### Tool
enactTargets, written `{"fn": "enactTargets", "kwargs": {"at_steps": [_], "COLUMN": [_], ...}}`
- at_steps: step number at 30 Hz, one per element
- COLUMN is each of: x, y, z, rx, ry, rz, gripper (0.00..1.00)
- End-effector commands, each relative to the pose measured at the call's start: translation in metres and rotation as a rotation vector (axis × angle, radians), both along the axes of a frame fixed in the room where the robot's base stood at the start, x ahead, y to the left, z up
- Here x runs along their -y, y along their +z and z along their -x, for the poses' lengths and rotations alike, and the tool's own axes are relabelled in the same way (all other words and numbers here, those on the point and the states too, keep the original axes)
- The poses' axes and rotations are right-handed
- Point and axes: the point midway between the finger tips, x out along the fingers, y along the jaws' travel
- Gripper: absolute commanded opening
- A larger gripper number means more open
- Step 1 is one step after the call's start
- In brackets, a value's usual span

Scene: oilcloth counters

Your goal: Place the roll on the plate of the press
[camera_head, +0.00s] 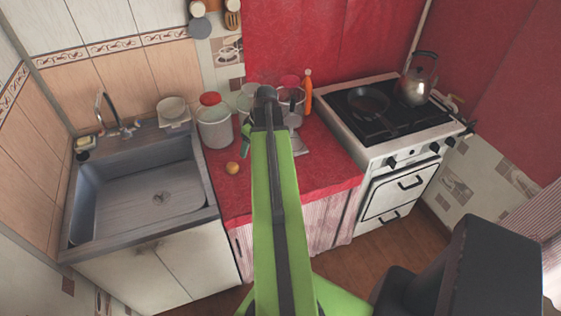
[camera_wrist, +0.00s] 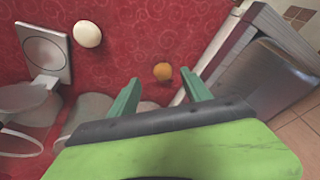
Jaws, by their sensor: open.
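A cream oval, seemingly the roll (camera_wrist: 87,33), lies on the red cloth in the wrist view, left of my gripper (camera_wrist: 160,77). In the head view the press seems to be the grey thing (camera_head: 301,147) right of my arm; the roll is hidden there. My gripper is open and empty above the counter. A small round orange-brown item (camera_wrist: 163,72) lies below, between the fingers in view; it also shows in the head view (camera_head: 232,168).
Jars and a red-lidded canister (camera_head: 214,128) stand at the back of the red counter (camera_head: 328,165). The sink (camera_head: 140,190) is left; the stove (camera_head: 385,120) with pan and kettle (camera_head: 416,85) is right. An orange bottle (camera_head: 308,95) stands at the back.

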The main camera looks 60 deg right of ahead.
Motion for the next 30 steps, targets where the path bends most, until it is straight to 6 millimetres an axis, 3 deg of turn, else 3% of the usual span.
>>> {"fn": "enactTargets", "kwargs": {"at_steps": [1,3,6,10,17,30], "x": [0.039,0.075,0.109,0.127,0.128,0.129], "y": [0.003,0.006,0.009,0.011,0.003,-0.084], "z": [0.030,0.064,0.102,0.125,0.125,0.091], "rx": [0.025,0.056,0.086,0.104,0.105,0.105], "ry": [-0.021,-0.027,-0.032,-0.032,-0.029,-0.027], "rz": [0.014,0.038,0.067,0.087,0.089,0.089], "gripper": [0.57,0.57,0.57,0.57,0.57,0.57]}}
